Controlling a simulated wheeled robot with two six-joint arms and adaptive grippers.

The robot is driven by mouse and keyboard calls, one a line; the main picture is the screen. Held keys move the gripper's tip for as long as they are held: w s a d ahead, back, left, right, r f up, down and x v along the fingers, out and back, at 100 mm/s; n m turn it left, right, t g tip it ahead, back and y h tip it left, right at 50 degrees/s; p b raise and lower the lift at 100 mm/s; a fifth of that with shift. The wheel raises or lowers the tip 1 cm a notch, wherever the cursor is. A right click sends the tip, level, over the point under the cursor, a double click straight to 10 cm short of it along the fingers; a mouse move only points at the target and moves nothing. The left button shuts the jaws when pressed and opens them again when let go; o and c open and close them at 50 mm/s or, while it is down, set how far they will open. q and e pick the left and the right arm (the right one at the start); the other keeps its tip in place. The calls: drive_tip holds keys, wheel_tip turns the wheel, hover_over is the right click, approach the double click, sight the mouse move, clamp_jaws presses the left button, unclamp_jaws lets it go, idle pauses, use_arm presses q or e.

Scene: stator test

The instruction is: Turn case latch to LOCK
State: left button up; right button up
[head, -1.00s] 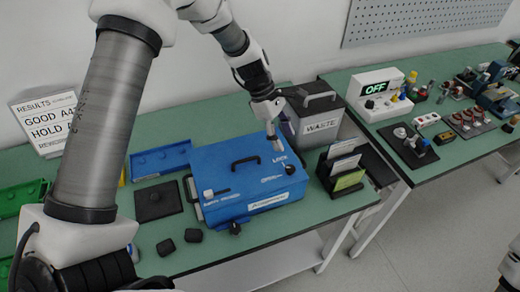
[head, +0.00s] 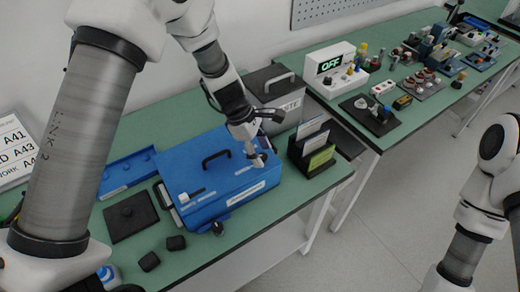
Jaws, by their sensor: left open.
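The blue case (head: 205,168) stands closed on the green bench, with a black handle on its lid. My left gripper (head: 259,162) is open and points down at the right end of the lid, over the place of the case latch. The gripper covers the latch and most of its lettering, so I cannot tell which way the latch points or whether the fingers touch it. My right arm shows at the right edge, but its gripper is out of view.
A black card rack (head: 312,150) stands close to the right of the case. A grey waste bin (head: 268,85) stands behind it.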

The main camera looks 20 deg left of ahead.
use_arm(q)
clamp_jaws()
drive_tip(key=m+g+p, duration=0.1)
drive_tip(key=m, duration=0.1)
drive_tip(key=shift+r+m+p, duration=0.1)
drive_tip(key=shift+m+p, duration=0.3)
drive_tip(key=m+g+p, duration=0.1)
drive_tip(key=m, duration=0.1)
drive_tip(key=shift+w+m, duration=0.15)
drive_tip(key=shift+m, duration=0.15)
drive_tip(key=m+g+y, duration=0.1)
drive_tip(key=m, duration=0.2)
drive_tip(key=shift+w+m, duration=0.1)
drive_tip(key=shift+m, duration=0.2)
drive_tip(key=shift+d+m+g+y+p, duration=0.1)
drive_tip(key=shift+m+g+y+p, duration=0.4)
drive_tip(key=shift+m, duration=1.2)
